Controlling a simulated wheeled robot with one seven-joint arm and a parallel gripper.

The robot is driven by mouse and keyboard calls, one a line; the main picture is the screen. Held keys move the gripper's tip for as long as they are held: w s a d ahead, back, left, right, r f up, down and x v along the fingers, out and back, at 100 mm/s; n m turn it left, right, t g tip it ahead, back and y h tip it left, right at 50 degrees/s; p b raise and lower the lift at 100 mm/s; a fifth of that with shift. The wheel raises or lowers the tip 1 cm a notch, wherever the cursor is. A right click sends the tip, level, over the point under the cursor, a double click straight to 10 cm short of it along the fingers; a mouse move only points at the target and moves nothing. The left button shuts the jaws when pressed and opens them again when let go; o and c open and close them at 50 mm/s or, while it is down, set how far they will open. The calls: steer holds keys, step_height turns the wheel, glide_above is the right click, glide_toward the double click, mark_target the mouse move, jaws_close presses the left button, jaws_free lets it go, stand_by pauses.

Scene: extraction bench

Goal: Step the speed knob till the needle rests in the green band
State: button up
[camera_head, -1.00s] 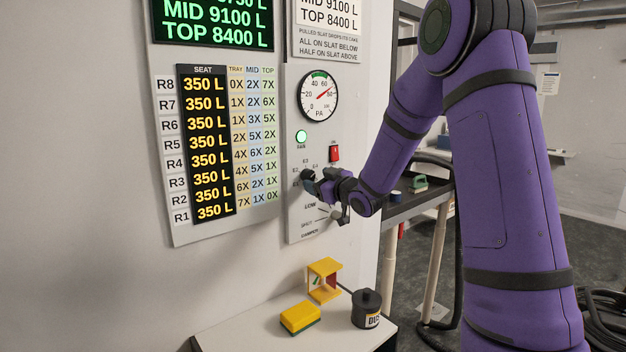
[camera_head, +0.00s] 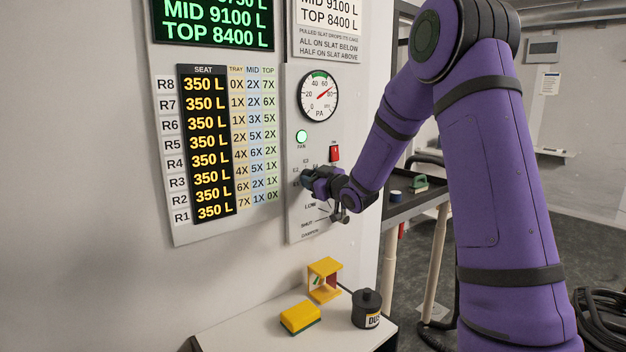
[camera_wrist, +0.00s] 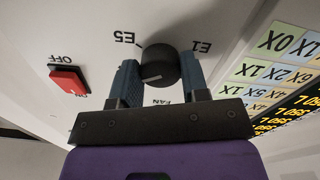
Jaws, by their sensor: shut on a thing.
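The speed knob (camera_wrist: 160,64) is a round black knob with a pale pointer line, on the white panel (camera_head: 292,215). In the wrist view it sits between the two blue-grey fingers of my gripper (camera_wrist: 158,80), which is shut on it. Labels E5 and E1 show beside it, and FAN below it.
A red switch (camera_head: 335,153) and a lit green lamp (camera_head: 302,137) sit above the knob. The damper control below is partly hidden by my wrist. A yellow sponge (camera_head: 300,318), yellow stand (camera_head: 324,280) and black pot (camera_head: 366,308) stand on the ledge beneath.

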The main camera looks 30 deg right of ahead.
steer(key=n, duration=1.1)
steer(key=shift+n, duration=0.3)
steer(key=shift+d, duration=0.1)
stand_by(0.4)
steer(key=o, duration=0.9)
steer(key=s, duration=0.3)
steer(key=s+d, duration=0.1)
steer(key=s, duration=0.3)
steer(key=s+d, duration=0.1)
steer(key=s, duration=0.2)
steer(key=shift+s, duration=0.35)
